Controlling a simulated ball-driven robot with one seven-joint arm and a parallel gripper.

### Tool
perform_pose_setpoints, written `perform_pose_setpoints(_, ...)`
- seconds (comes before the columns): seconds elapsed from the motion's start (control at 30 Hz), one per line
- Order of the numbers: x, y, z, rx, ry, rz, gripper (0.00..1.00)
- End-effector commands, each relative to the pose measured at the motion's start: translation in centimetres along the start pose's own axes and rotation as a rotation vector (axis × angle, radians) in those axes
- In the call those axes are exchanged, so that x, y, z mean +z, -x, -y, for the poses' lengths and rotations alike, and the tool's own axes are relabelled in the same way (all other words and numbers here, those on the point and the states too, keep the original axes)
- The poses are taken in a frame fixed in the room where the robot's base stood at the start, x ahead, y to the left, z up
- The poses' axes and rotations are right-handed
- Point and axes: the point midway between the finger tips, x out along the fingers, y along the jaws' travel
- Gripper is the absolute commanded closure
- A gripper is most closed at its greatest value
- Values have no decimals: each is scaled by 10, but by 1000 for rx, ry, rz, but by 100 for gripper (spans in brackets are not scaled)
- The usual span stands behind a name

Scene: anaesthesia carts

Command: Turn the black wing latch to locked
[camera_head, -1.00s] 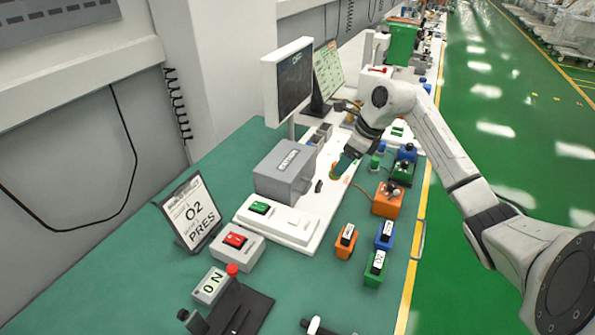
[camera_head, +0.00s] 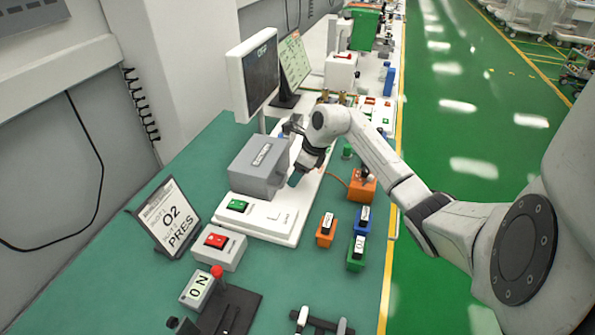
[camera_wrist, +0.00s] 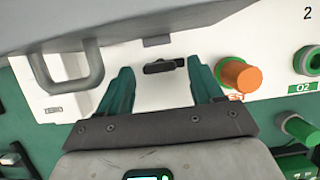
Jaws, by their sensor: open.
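The black wing latch (camera_wrist: 159,67) shows in the wrist view on the white panel, just below the edge of a grey box. Its wing lies nearly crosswise in that picture. My gripper (camera_wrist: 158,77) is open, with one green finger to each side of the latch and a visible gap to both. The latch appears a little beyond the fingertips, and I see no contact. In the head view my gripper (camera_head: 296,179) is over the white base beside the grey box, and the latch is hidden there.
The grey box (camera_head: 258,166) with its handle (camera_wrist: 73,70) stands close to my gripper. An orange knob (camera_wrist: 240,76) is just right of the right finger. A monitor (camera_head: 253,75) rises behind. Small orange, blue and green blocks stand to the right on the table.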

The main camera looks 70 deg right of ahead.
Motion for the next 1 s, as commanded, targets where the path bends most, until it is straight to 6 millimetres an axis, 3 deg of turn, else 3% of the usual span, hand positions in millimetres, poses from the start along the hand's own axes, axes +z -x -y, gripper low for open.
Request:
perform_pose_setpoints(0.3, 0, -3, 0, 0, 1, 0, 34)
perform_pose_setpoints(0.9, 0, -3, 0, 0, 1, 0, 90)
perform_pose_setpoints(1.0, 0, -3, 0, 1, 3, 0, 90)
